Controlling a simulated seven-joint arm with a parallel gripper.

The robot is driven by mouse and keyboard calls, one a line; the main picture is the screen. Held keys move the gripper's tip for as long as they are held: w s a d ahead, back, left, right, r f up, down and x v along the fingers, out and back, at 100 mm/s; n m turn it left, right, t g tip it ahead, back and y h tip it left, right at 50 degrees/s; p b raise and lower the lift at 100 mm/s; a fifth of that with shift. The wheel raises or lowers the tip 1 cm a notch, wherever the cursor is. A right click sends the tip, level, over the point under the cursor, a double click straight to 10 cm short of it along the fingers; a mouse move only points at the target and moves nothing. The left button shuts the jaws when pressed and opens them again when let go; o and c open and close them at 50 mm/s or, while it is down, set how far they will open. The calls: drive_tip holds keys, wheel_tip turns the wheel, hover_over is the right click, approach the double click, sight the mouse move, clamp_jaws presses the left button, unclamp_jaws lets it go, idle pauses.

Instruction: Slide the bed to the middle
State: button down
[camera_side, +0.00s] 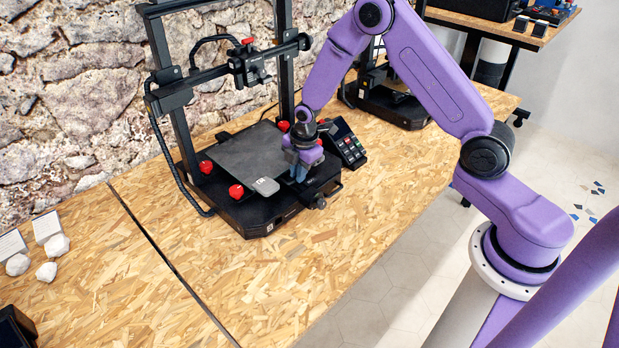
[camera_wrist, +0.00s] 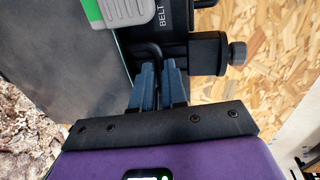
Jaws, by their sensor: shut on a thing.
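The bed (camera_side: 240,152) is a flat dark grey plate on the black printer (camera_side: 262,222), with red knobs at its corners. In the wrist view the bed (camera_wrist: 65,50) fills the left. My gripper (camera_side: 297,172) is at the bed's front right edge, pointing down. In the wrist view its blue-grey fingers (camera_wrist: 158,78) are close together at a thin black bent handle (camera_wrist: 150,48) beside the bed. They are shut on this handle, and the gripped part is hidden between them. A light grey tab (camera_side: 266,186) lies at the bed's front edge; the wrist view shows green on it.
The printer's upright frame and print head (camera_side: 250,66) stand over the bed. A control panel (camera_side: 347,145) stands right of my gripper. A belt knob (camera_wrist: 237,52) juts out beside the fingers. Another printer (camera_side: 395,98) is behind my arm. The wooden table (camera_side: 330,255) is clear in front.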

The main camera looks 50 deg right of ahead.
drive_tip(key=shift+w+d, duration=0.1)
drive_tip(key=shift+w, duration=0.35)
drive_tip(key=c, duration=1.2)
unclamp_jaws()
drive_tip(key=shift+o, duration=0.2)
drive_tip(key=s+r, duration=0.3)
drive_tip(key=r, duration=1.4)
drive_tip(key=shift+r, duration=0.1)
